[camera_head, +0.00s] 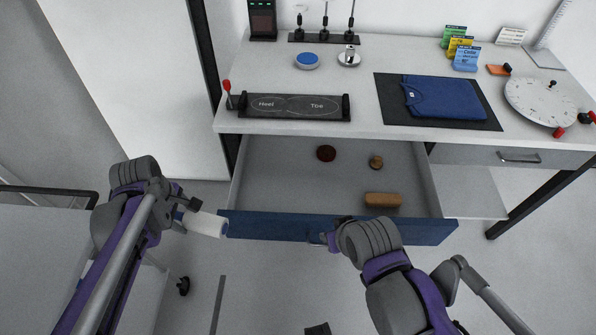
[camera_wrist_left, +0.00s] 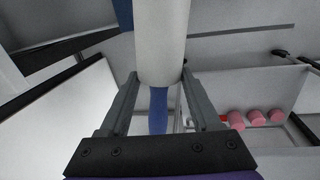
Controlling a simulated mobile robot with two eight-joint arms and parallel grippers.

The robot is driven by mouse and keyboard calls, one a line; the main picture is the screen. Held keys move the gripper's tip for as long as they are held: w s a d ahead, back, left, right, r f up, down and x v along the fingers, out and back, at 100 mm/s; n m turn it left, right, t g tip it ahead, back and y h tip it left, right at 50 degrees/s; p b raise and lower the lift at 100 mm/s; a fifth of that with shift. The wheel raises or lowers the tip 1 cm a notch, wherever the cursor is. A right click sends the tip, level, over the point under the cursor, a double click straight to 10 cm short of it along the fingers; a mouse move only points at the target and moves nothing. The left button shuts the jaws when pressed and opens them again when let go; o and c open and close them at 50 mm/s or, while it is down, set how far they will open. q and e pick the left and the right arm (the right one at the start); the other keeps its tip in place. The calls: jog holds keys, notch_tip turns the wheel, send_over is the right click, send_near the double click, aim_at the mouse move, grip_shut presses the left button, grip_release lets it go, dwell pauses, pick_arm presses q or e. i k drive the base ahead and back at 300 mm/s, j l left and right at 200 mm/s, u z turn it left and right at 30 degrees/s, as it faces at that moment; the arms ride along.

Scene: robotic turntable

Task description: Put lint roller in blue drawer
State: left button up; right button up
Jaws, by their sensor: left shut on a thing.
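The lint roller (camera_head: 207,224) has a white roll and a blue handle. My left gripper (camera_head: 181,208) is shut on it and holds it just left of the blue drawer's front. In the left wrist view the lint roller (camera_wrist_left: 162,40) runs between the fingers of the left gripper (camera_wrist_left: 160,78), with its blue handle nearer the palm. The blue drawer (camera_head: 270,226) is pulled out below the table. My right gripper (camera_head: 328,239) is at the middle of the drawer front, by its handle; its fingers are mostly hidden by the wrist.
In the drawer lie a dark round item (camera_head: 326,153), a small wooden item (camera_head: 376,162) and a brown brush-like block (camera_head: 382,200); its left part is clear. On the table (camera_head: 240,75) stand a heel-toe plate (camera_head: 295,106), a folded blue shirt (camera_head: 445,98) and a white turntable (camera_head: 540,100).

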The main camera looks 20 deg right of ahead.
aim_at(279, 195)
jog(key=i+l, duration=0.15)
jog(key=l, duration=0.25)
jog(key=i+l, duration=0.1)
jog(key=l, duration=0.35)
jog(key=i+l, duration=0.15)
jog(key=l, duration=0.25)
